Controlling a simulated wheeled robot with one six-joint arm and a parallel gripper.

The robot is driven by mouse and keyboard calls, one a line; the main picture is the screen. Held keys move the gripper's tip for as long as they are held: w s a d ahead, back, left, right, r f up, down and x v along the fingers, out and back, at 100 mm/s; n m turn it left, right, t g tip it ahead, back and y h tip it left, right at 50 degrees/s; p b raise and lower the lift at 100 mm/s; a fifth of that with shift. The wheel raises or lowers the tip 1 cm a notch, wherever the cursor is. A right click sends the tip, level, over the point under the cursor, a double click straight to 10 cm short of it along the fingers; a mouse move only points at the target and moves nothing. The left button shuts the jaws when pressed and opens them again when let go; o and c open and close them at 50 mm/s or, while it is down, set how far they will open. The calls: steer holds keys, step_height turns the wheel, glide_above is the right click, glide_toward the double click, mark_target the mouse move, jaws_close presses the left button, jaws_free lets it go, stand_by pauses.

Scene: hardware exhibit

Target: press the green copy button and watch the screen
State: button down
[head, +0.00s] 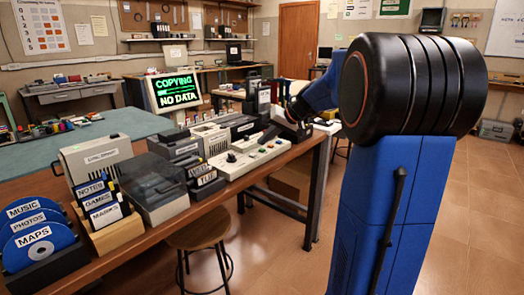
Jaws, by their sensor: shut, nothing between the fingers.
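My blue arm reaches from the right over the far end of the bench. My gripper (288,121) is at its end, small and dark against dark devices. It is shut and holds nothing. I cannot make out the green copy button, nor whether the fingertips touch anything.
A pale control panel (250,157) with dark knobs lies along the bench's front edge. Blue discs (39,247), labelled cartridges (102,205) and a clear-lidded box (152,187) stand nearer. A stool (198,232) is below.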

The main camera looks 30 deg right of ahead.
steer(key=shift+r, duration=0.1)
step_height(320, 180, up, 5)
steer(key=shift+f, duration=0.1)
stand_by(0.5)
steer(key=shift+a, duration=0.1)
stand_by(0.5)
steer(key=s+a+f+n+g+h, duration=0.1)
steer(key=s+a+f, duration=0.2)
steer(key=s+a, duration=0.55)
steer(key=s+a+f+n+g, duration=0.1)
steer(key=s+a+f+g, duration=0.15)
steer(key=s+a, duration=0.6)
steer(key=s+a+f+n+h, duration=0.1)
steer(key=s+f, duration=0.5)
steer(key=s, duration=0.4)
steer(key=s+a+f+h, duration=0.1)
steer(key=s+f+h, duration=0.1)
steer(key=s+f, duration=0.4)
steer(key=s, duration=0.5)
steer(key=shift+s+f+n, duration=0.3)
steer(key=shift+n, duration=0.1)
stand_by(1.4)
